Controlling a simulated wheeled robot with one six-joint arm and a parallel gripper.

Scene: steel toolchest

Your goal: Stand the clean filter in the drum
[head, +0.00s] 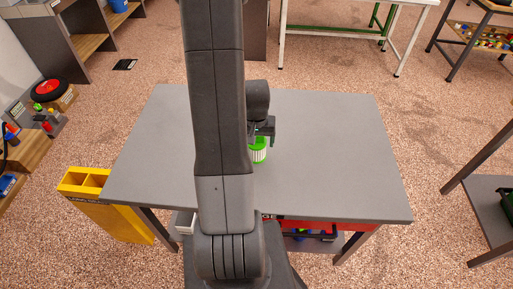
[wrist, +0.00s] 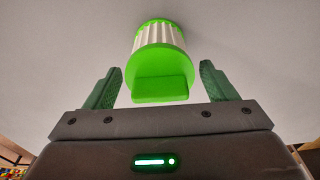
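The filter (wrist: 160,45) is a white pleated cylinder with bright green end caps and a green tab. In the head view the filter (head: 258,152) stands on the grey table, partly hidden by my arm. In the wrist view it is beyond and between the two green fingers of my gripper (wrist: 160,82). The fingers are spread apart with a gap on both sides of the green tab. In the head view my gripper (head: 262,130) is right at the filter. No drum can be made out in either view.
The grey tabletop (head: 330,140) is otherwise bare where visible. A yellow bin (head: 85,182) stands at its left edge. A red drawer or box (head: 320,226) shows under the front edge. A white-framed table (head: 345,32) stands at the back, and a dark bench at the right.

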